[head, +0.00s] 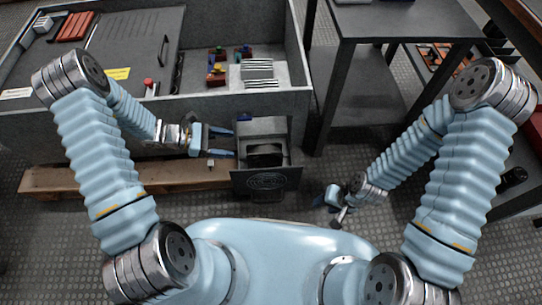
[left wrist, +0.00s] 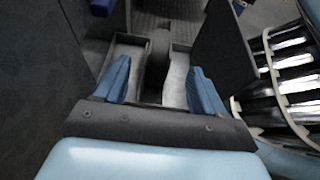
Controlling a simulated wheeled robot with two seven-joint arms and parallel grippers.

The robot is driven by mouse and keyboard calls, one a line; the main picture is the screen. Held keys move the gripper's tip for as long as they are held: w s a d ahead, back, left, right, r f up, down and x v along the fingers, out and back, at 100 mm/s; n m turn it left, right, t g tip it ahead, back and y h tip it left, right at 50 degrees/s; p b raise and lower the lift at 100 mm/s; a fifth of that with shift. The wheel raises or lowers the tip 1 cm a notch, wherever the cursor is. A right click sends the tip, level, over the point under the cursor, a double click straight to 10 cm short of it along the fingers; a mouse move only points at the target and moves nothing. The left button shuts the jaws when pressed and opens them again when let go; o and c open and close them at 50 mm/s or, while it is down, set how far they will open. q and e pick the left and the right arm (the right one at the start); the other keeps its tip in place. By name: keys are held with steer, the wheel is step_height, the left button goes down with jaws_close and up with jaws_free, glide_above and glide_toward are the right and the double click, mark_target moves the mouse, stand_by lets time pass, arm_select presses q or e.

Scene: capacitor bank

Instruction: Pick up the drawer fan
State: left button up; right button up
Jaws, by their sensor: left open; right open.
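The drawer fan, which I take to be the dark upright block (head: 265,154), stands inside a grey open drawer (head: 240,158) that sticks out of the cabinet front. In the left wrist view the dark block (left wrist: 158,58) stands upright between the drawer's side compartments. My left gripper (head: 234,143) is open at the drawer's left side. Its two blue fingers (left wrist: 160,85) point at the drawer, one on each side of the block in the picture. I cannot tell whether they touch it. My right gripper (head: 330,207) is open and empty, low over the floor right of the drawer.
The drawer's front panel (head: 267,182) bears a round grille mark. The large grey cabinet (head: 130,45) is behind, with coloured parts (head: 216,72) inside. A wooden beam (head: 110,179) lies at its foot. A dark table (head: 400,22) stands right; floor between is free.

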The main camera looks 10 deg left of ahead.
mark_target(262, 148)
arm_select(q)
steer(key=x, duration=0.6)
steer(key=shift+x, duration=2.75)
steer(key=shift+s+r, duration=0.1)
steer(key=shift+r, duration=0.05)
jaws_close()
